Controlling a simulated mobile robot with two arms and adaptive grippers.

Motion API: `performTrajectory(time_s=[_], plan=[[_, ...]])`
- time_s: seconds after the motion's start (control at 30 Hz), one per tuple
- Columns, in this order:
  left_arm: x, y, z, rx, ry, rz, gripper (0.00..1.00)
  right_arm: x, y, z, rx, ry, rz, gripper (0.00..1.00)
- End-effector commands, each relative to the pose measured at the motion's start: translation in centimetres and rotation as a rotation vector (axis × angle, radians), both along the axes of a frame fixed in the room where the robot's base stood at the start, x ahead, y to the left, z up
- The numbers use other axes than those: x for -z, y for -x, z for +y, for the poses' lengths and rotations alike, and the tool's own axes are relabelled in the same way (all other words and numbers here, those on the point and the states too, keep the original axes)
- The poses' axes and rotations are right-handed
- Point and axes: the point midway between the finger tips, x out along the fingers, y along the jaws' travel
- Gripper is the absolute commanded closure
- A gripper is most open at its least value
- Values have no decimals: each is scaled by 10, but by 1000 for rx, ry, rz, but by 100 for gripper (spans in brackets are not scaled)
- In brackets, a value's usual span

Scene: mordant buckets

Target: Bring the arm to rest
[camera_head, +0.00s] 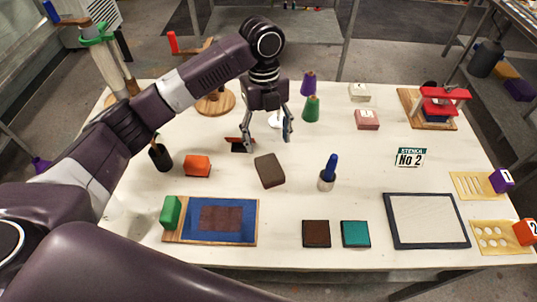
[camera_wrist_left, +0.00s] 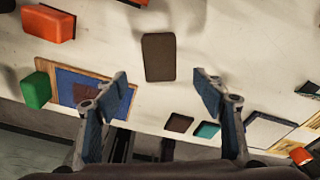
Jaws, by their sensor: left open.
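My left gripper (camera_head: 268,136) hangs from the arm over the back middle of the white table (camera_head: 350,205), fingers pointing down. It is open, with nothing between its fingers. In the left wrist view the open fingers (camera_wrist_left: 163,88) stand wide apart. A dark brown block (camera_head: 269,171) lies on the table in front of the gripper in the head view. It also shows in the left wrist view (camera_wrist_left: 159,57), just beyond the fingertips and apart from them. My right gripper is not in view.
Near the gripper stand a green cone (camera_head: 311,109), a purple cone (camera_head: 308,83), an orange block (camera_head: 197,166) and a dark bottle (camera_head: 160,156). A blue-handled tool (camera_head: 329,172) stands upright in front. A red press (camera_head: 440,104) is at back right. Bare table lies around the brown block.

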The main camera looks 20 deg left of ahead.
Motion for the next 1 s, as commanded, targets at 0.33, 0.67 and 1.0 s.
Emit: performTrajectory(time_s=[0.33,0.67,1.0], plan=[[-15,-1,1,1,0,1,37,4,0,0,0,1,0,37],[-15,-1,1,1,0,1,37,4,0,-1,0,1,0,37],[-65,-1,1,1,1,1,37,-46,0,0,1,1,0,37]])
